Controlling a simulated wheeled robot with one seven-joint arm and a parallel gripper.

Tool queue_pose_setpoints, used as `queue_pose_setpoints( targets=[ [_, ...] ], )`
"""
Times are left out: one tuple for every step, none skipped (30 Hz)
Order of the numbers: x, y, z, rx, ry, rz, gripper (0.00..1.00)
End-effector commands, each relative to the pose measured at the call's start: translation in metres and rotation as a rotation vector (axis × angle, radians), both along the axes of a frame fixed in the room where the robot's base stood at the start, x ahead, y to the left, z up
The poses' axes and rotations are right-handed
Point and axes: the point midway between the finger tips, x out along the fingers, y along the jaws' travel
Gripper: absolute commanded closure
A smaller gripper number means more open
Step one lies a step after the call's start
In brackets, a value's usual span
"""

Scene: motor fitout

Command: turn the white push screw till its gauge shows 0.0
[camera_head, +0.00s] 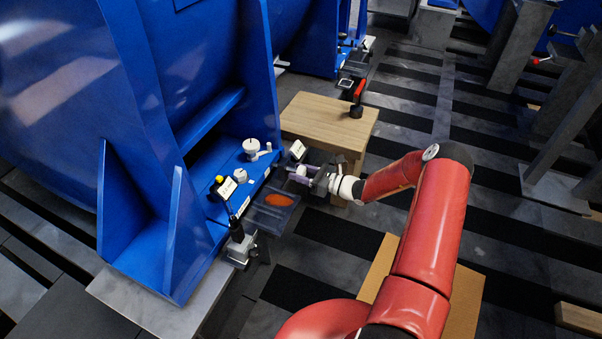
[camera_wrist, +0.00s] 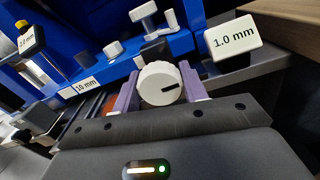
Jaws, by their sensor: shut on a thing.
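The white push screw (camera_wrist: 160,84) is a round knob with a black mark that points to the right in the wrist view. My gripper (camera_wrist: 157,92) has its two purple fingers on either side of the knob and is shut on it. In the head view my gripper (camera_head: 304,174) is at the right end of the blue motor foot. The gauge (camera_wrist: 233,38) beside the screw reads 1.0 mm; in the head view the gauge (camera_head: 297,150) is too small to read. The fingers hide the screw's sides.
A second gauge (camera_head: 226,187) with a yellow knob stands at the foot's left end, by a black-handled device (camera_head: 237,231). White bolts (camera_head: 251,148) stand on the blue foot. An orange-marked dark tray (camera_head: 277,201) lies in front. A wooden block (camera_head: 330,121) with a red-and-black tool is behind.

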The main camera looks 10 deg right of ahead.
Motion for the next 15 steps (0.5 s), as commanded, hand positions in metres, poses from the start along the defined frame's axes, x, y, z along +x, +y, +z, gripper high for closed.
queue_pose_setpoints(
  targets=[
    [-0.0001, -0.0004, -0.0012, -0.011, -0.014, -0.001, 0.8],
    [0.0, -0.0005, -0.0015, -0.019, -0.024, -0.001, 0.8],
    [0.0, -0.0006, -0.0017, -0.031, -0.041, -0.001, 0.8],
    [0.0, -0.0007, -0.002, -0.04, -0.054, -0.001, 0.8],
    [-0.0001, -0.0008, -0.0023, -0.052, -0.07, -0.001, 0.8],
    [0.0, -0.001, -0.0025, -0.068, -0.092, -0.001, 0.8],
    [-0.0001, -0.0011, -0.0027, -0.081, -0.109, -0.002, 0.8],
    [-0.0001, -0.001, -0.0029, -0.095, -0.129, -0.002, 0.8],
    [-0.0001, -0.001, -0.0029, -0.115, -0.156, -0.001, 0.8],
    [-0.0001, -0.0009, -0.0029, -0.13, -0.179, -0.001, 0.8],
    [-0.0001, -0.0008, -0.0029, -0.146, -0.201, -0.001, 0.8],
    [-0.0003, -0.0006, -0.003, -0.168, -0.231, 0.0, 0.8],
    [-0.0003, -0.0004, -0.003, -0.184, -0.253, 0.0, 0.8],
    [-0.0002, -0.0003, -0.0031, -0.201, -0.277, 0.0, 0.8],
    [-0.0003, -0.0004, -0.0034, -0.224, -0.307, -0.001, 0.8]
  ],
)
